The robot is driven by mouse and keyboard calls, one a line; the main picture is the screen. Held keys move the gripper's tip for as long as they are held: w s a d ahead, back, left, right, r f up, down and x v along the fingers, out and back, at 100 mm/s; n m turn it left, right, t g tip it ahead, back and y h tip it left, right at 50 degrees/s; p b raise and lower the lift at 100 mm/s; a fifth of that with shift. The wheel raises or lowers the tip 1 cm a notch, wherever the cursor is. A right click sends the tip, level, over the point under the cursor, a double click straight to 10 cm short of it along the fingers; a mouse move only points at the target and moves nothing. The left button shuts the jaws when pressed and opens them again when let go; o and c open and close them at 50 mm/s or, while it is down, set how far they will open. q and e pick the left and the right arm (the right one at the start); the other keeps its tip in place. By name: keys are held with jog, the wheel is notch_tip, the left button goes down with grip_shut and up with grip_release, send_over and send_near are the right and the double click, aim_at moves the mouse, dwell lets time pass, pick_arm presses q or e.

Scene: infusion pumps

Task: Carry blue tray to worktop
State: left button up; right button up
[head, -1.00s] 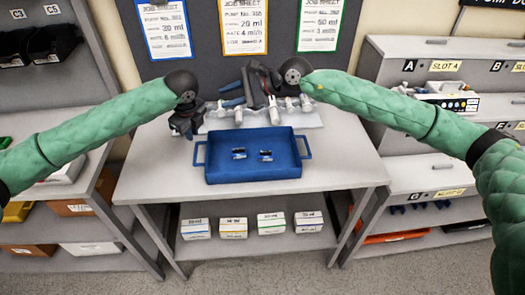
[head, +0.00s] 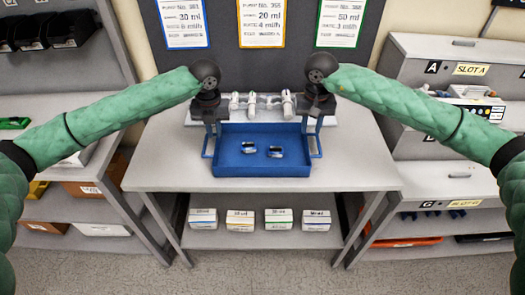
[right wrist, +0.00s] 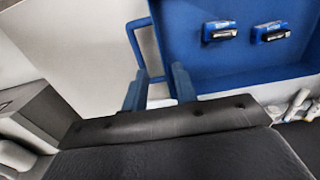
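The blue tray (head: 262,167) sits flat on the grey table, with a loop handle at each end. Two small items (head: 249,149) (head: 275,151) with pale and dark parts lie in it. My left gripper (head: 213,146) points down at the left handle, its fingers apart. My right gripper (head: 312,146) points down at the right handle. In the right wrist view its two blue fingers (right wrist: 160,88) are apart, with the tray's handle (right wrist: 139,45) just beyond and between them. I cannot tell if either gripper touches a handle.
The grey table (head: 165,160) has bare room left and right of the tray. Several white clamp-like parts (head: 262,103) stand on a pale base behind it. Several boxes (head: 240,219) stand on the lower shelf. Slot shelving (head: 440,50) stands at the right, more shelves (head: 40,90) at the left.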

aim_at(218, 153)
pick_arm(q)
jog(key=shift+a, duration=0.1)
pick_arm(e)
jog(key=shift+a, duration=0.1)
